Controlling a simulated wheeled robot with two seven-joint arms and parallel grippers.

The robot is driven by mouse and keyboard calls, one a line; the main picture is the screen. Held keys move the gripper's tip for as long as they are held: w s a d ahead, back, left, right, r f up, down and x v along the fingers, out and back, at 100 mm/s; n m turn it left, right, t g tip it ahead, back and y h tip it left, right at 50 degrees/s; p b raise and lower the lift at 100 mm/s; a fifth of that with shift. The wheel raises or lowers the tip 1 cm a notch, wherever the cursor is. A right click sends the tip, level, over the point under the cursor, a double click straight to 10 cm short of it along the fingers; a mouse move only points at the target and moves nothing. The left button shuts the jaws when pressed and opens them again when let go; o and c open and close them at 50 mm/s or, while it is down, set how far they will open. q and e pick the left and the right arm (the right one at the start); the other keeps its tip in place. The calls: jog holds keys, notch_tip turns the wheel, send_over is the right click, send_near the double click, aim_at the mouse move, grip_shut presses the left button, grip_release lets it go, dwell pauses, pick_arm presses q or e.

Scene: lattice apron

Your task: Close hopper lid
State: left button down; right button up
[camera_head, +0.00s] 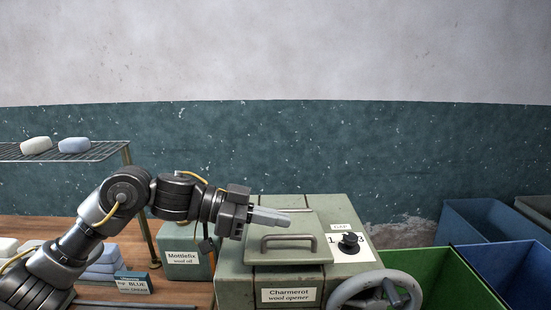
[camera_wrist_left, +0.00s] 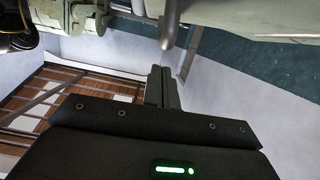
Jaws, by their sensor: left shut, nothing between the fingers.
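The hopper lid (camera_head: 318,251) is a grey-green panel with a bar handle (camera_head: 289,237), on top of the wool opener (camera_head: 235,270). It looks laid down over the machine's top; I cannot tell whether it is fully seated. My left gripper (camera_head: 288,219) is shut and empty, its fingers pointing right, just behind the handle in the picture. In the left wrist view the shut fingers (camera_wrist_left: 164,72) point at a grey rounded bar, close to their tips; contact is unclear. My right gripper is not in view.
A dial (camera_head: 348,243) and a handwheel (camera_head: 375,290) are on the machine's right. Green (camera_head: 440,262) and blue (camera_head: 498,245) bins stand further right. A wool oil box (camera_head: 183,262) is left, with a wire shelf (camera_head: 90,151) above the wooden table.

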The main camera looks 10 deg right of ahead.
aim_at(277, 256)
pick_arm(q)
jog(key=f, duration=0.1)
jog(key=s+f+m+b, duration=0.1)
jog(key=f+b, duration=0.1)
jog(key=shift+s+f+m+t, duration=0.3)
jog(key=shift+m+t, duration=0.1)
jog(key=shift+s+f+m+b, duration=0.3)
jog(key=shift+f+b, duration=0.1)
jog(key=shift+b, duration=0.15)
